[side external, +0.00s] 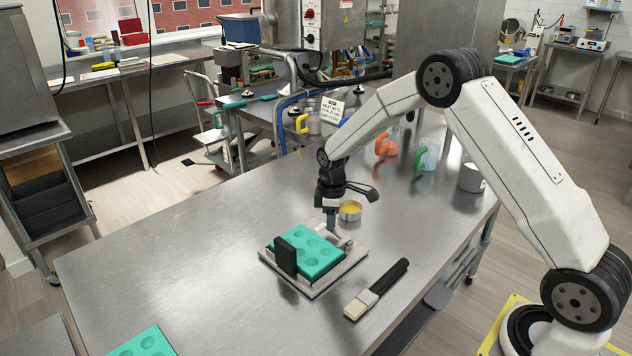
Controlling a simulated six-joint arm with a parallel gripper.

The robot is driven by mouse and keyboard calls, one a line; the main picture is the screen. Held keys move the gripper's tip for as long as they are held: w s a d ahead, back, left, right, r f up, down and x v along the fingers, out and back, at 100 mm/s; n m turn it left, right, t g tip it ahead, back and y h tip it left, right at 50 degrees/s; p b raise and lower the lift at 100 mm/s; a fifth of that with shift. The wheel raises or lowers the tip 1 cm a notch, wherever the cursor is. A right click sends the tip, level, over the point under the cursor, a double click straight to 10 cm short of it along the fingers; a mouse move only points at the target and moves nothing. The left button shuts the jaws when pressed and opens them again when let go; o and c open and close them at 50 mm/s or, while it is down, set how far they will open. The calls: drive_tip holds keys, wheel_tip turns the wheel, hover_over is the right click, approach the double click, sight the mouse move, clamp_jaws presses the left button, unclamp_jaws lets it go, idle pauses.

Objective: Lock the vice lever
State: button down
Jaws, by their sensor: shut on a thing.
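The vice (318,287) is a flat metal plate on the steel table, with an upright black pad (285,257) at its front left. A teal mould (312,250) with round cavities sits in it. My gripper (331,222) points down at the vice's back edge, behind the mould. It is shut on what appears to be the vice lever, which the fingers and mould mostly hide. A small metal part (345,243) shows just right of the fingers; I cannot tell the lever's angle.
A small tin with yellow contents (350,211) stands close behind my gripper. A black-handled brush (376,290) lies right of the vice. A second teal mould (145,342) is at the front left. Jugs with orange (386,145) and green (425,155) handles stand at the back. The table's left is clear.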

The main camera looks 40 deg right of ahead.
drive_tip(key=shift+a+n, duration=0.35)
drive_tip(key=shift+n, duration=0.35)
drive_tip(key=shift+c, duration=2.2)
unclamp_jaws()
drive_tip(key=shift+r, duration=0.15)
drive_tip(key=shift+r, duration=3.8)
